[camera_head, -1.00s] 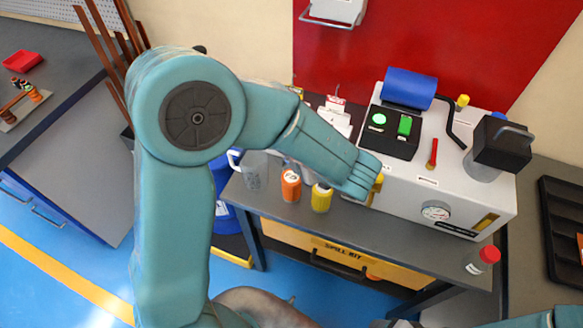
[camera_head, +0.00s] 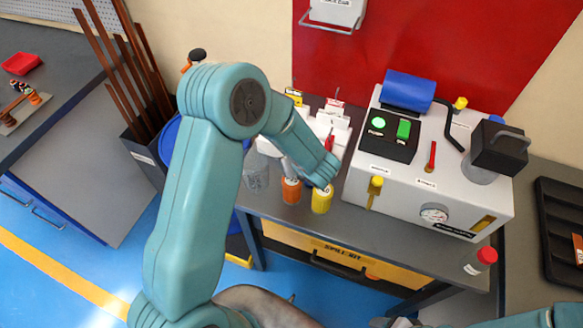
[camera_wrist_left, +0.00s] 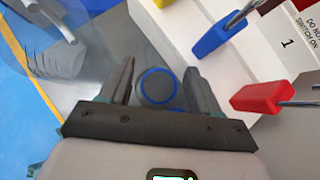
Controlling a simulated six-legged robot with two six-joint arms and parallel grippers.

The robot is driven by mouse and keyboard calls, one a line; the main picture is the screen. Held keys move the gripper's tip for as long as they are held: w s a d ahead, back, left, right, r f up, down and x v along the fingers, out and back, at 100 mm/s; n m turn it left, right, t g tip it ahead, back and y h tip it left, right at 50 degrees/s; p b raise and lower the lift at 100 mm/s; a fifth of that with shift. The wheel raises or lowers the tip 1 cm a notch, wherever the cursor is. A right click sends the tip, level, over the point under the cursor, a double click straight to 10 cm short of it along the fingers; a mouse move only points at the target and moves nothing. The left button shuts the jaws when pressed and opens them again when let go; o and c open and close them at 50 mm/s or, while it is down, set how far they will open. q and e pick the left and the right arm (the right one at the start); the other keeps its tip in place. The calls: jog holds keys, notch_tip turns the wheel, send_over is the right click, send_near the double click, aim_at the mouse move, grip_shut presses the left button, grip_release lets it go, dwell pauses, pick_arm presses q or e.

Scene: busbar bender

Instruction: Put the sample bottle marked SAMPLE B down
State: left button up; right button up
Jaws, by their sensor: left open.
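My left gripper shows in the left wrist view (camera_wrist_left: 160,66) with its two dark fingers apart. A blue ring (camera_wrist_left: 143,83) shows between the fingers; I cannot tell whether it belongs to a bottle or to the bench top. In the head view my left forearm reaches over the bench and hides these fingers. An orange container (camera_head: 291,191) and a yellow container (camera_head: 321,202) stand near my left wrist. I cannot read SAMPLE B on anything. Dark parts at the bottom edge may be my right gripper.
A white machine (camera_head: 390,195) with green buttons and a gauge fills the back right of the bench. A clear jug (camera_head: 256,177) stands at the left. Bench between yellow container and red cap is clear.

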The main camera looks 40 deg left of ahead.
pick_arm(q)
jog(key=shift+d, duration=0.1)
grip_shut()
jog(key=shift+r, duration=0.1)
